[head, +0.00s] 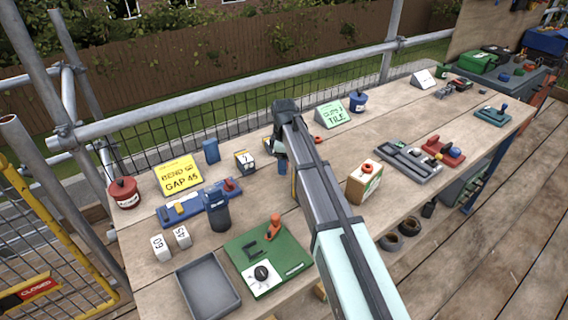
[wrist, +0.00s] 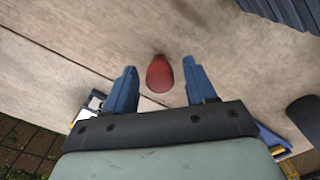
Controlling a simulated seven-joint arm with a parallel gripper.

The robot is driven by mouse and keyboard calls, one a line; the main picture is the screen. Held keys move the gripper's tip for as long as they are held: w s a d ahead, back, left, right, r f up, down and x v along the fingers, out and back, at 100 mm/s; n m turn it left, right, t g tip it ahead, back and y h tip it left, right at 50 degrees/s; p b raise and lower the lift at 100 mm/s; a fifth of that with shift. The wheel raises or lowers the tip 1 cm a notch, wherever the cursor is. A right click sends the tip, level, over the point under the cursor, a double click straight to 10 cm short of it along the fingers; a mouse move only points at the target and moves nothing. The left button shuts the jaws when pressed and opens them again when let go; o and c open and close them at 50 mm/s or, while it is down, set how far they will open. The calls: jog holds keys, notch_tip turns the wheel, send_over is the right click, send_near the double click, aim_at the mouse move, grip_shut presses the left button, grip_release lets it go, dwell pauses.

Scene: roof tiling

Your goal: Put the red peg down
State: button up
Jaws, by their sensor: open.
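The red peg (wrist: 160,75) shows in the wrist view as a rounded red shape between my two blue fingers, with bare wood around it. My gripper (wrist: 159,70) is open, with a clear gap on each side of the peg. Neither finger appears to touch it. In the head view my gripper (head: 282,166) points down over the middle of the bench, and the arm hides much of that spot. A small red thing (head: 318,139) shows just right of the arm; I cannot tell if it is the same peg.
The wooden bench (head: 345,150) has a green sign (head: 335,115) and a blue pot (head: 357,101) behind the arm. A yellow sign (head: 179,175), dark cup (head: 218,212), green board (head: 262,248) and grey tray (head: 207,285) are left. A wooden box (head: 364,184) stands right.

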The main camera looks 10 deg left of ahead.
notch_tip(320, 180, up, 12)
dwell(0.5)
jog(key=shift+f, duration=0.1)
